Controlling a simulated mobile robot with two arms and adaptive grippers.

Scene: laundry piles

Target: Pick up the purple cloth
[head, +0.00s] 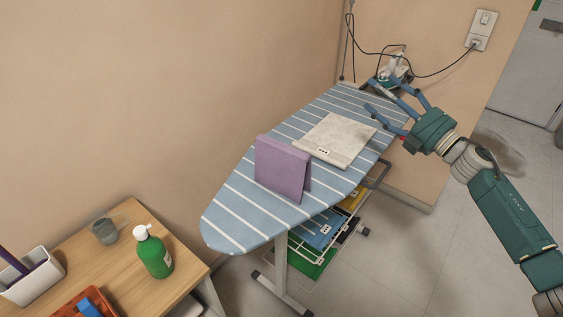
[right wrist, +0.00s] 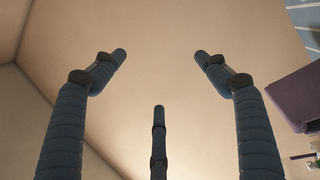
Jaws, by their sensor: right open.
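The purple cloth (head: 283,167) stands folded like a tent on the striped ironing board (head: 228,225), left of a flat light cloth. It also shows at the right edge of the right wrist view (right wrist: 300,97), partly cut off. My right gripper (head: 384,98) is open and empty above the right side of the board, up and to the right of the purple cloth and apart from it. Its spread fingers (right wrist: 160,60) have nothing between them in the right wrist view. My left gripper is not in view.
A light cloth (head: 336,138) lies flat beside the purple one. An iron (head: 396,69) with a cord stands at the board's far end. A rack with folded cloths is under the board.

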